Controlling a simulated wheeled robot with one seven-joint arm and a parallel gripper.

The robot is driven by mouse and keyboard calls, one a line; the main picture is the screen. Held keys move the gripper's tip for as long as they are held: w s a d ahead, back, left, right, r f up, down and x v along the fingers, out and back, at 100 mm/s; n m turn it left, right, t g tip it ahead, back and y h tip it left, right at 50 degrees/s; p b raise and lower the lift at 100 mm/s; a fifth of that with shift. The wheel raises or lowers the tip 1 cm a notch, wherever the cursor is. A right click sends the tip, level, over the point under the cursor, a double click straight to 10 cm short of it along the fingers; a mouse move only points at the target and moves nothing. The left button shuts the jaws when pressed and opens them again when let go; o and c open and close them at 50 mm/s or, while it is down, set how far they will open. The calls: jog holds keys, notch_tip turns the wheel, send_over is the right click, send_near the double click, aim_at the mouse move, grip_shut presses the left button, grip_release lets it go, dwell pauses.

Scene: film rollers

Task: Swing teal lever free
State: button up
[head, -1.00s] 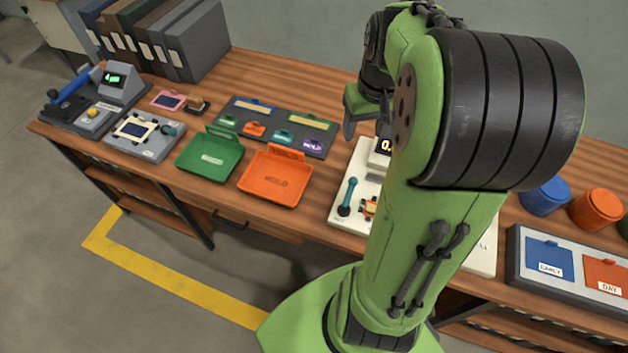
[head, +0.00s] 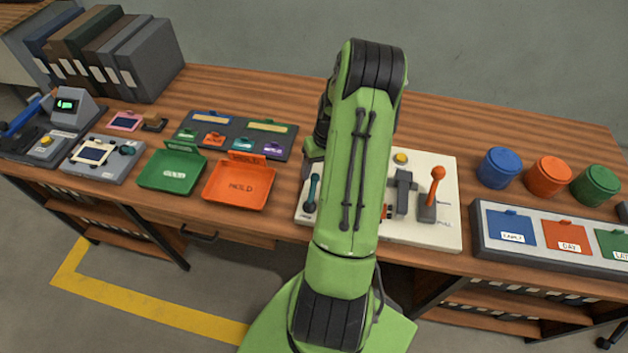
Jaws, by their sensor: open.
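The teal lever (head: 312,190) stands at the left end of a white panel (head: 437,236) in the head view. Its dark base is at the panel's front left. My green arm covers the middle of the panel, just right of the lever. My gripper (head: 308,160) shows only in part at the arm's left side, behind and close to the teal lever. Its fingertips are mostly hidden, and I cannot tell whether it touches the lever.
An orange lever (head: 437,183) and a grey bracket (head: 403,190) stand on the panel's right half. An orange tray (head: 240,185) lies left of the panel. Blue, orange and green canisters (head: 547,176) stand at the right. The wood behind the panel is clear.

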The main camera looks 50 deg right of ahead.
aim_at(316, 175)
jog(key=f, duration=0.4)
jog(key=shift+w+a+f, duration=0.1)
jog(key=shift+w+a, duration=0.15)
jog(key=shift+a, duration=0.1)
grip_shut()
